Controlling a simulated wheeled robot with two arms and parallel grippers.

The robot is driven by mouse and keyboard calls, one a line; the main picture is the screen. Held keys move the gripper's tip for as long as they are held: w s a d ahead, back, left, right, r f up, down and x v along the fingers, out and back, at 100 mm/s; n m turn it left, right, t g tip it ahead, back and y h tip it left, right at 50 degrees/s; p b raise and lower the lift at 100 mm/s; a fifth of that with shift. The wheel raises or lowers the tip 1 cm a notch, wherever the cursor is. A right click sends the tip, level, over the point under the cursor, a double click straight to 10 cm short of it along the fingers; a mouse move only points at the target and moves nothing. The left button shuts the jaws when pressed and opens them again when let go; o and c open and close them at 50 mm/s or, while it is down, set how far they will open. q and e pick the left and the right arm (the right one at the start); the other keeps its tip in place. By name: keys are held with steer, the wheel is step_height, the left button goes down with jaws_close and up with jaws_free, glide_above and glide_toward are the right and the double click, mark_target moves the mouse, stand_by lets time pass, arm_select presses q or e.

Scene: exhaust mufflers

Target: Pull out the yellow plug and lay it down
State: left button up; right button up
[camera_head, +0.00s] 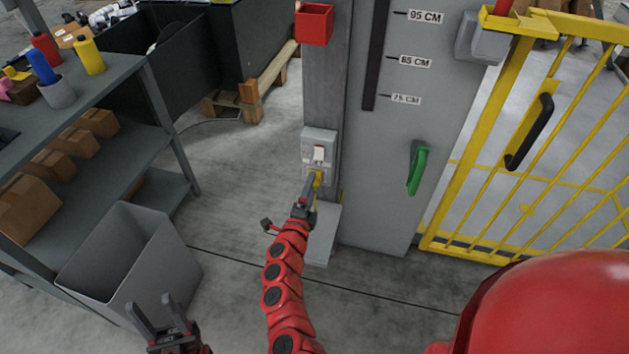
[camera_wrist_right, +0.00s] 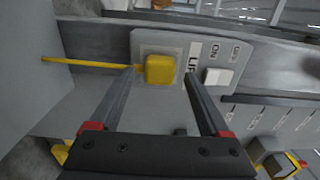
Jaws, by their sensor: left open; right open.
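The yellow plug (camera_wrist_right: 160,69) sits in the socket on a grey panel (camera_head: 320,150), with a yellow cord running off to the left in the right wrist view. In the head view the plug is a small yellow patch (camera_head: 318,178), mostly hidden by my gripper. My right gripper (camera_wrist_right: 163,76) is open, its two fingertips on either side of the plug; I cannot tell whether they touch it. It also shows in the head view (camera_head: 312,184), in front of the panel. My left gripper (camera_head: 161,309) is open and empty at the bottom left.
A white switch (camera_wrist_right: 217,77) is beside the plug. A grey shelf (camera_head: 110,75) holding boxes and bottles stands at the left, with a grey bin (camera_head: 130,250) before it. A green handle (camera_head: 417,167) and a yellow gate (camera_head: 490,130) are at the right. A grey ledge (camera_head: 322,240) lies below the panel.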

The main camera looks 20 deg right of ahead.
steer(key=shift+b+x, duration=0.3)
steer(key=shift+x, duration=0.95)
stand_by(0.4)
jaws_close()
steer(key=shift+s, duration=0.1)
stand_by(0.4)
steer(key=shift+p+v, duration=0.55)
steer(key=shift+v, duration=2.4)
